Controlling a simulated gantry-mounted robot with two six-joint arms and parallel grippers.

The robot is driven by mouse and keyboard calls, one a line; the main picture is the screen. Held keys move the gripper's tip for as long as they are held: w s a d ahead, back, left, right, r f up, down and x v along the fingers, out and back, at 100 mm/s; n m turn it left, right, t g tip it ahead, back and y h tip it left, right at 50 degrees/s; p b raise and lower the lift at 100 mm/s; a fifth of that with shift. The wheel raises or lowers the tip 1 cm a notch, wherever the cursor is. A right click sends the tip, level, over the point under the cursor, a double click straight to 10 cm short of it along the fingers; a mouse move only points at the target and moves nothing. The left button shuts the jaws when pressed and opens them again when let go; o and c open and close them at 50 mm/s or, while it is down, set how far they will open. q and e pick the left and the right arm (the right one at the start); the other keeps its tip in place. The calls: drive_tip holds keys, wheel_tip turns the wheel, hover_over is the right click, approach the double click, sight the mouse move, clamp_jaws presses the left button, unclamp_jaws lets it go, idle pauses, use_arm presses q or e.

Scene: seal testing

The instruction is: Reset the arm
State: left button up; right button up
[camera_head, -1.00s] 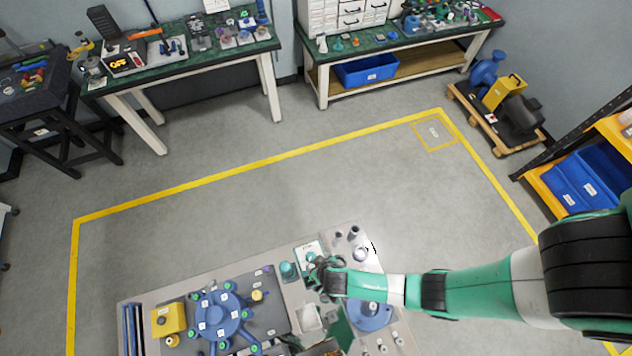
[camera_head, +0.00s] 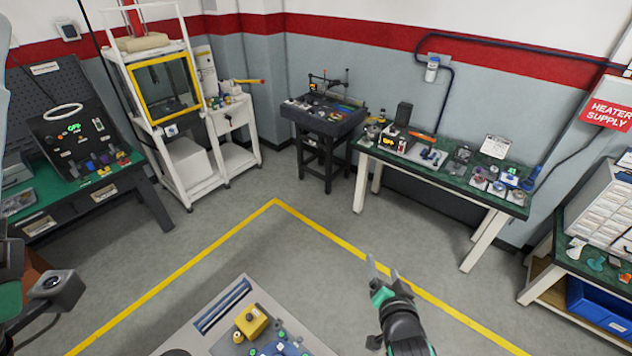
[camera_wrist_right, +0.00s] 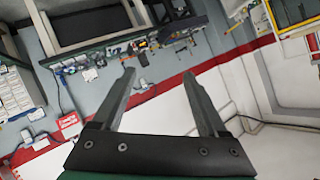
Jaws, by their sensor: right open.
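My right gripper (camera_head: 382,266) is raised in the lower right of the head view, its two grey fingers pointing up and away. In the right wrist view its fingers (camera_wrist_right: 162,98) stand apart with nothing between them, so it is open and empty. A small part of what may be my left arm shows dark at the lower left edge of the head view; its jaws cannot be made out. The grey work table (camera_head: 207,341) shows at the bottom, with a yellow box (camera_head: 251,321) and part of a blue fixture (camera_head: 283,347) on it.
A green-topped bench (camera_head: 440,170) with tools stands at the back right. A dark tool stand (camera_head: 322,117) and a white cabinet with a yellow-framed window (camera_head: 166,88) stand behind. Open floor inside the yellow line (camera_head: 330,235) lies between the table and benches.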

wheel_tip(320, 180, up, 31)
drive_tip(key=d+t+p, duration=0.1)
drive_tip(key=d+t, duration=0.1)
drive_tip(key=t, duration=0.5)
drive_tip(key=s+r+n+t+y, duration=0.1)
drive_tip(key=s+r+n+t, duration=0.2)
drive_tip(key=s+r, duration=0.6)
drive_tip(key=s+a+r+n+t+y, duration=0.1)
drive_tip(key=s+r+n+t, duration=0.3)
drive_tip(key=s+r, duration=0.4)
wheel_tip(320, 180, up, 4)
drive_tip(key=shift+s+r+n+t+y+p, duration=0.1)
drive_tip(key=shift+s+n+t+y+p, duration=0.25)
drive_tip(key=shift+n+y, duration=0.35)
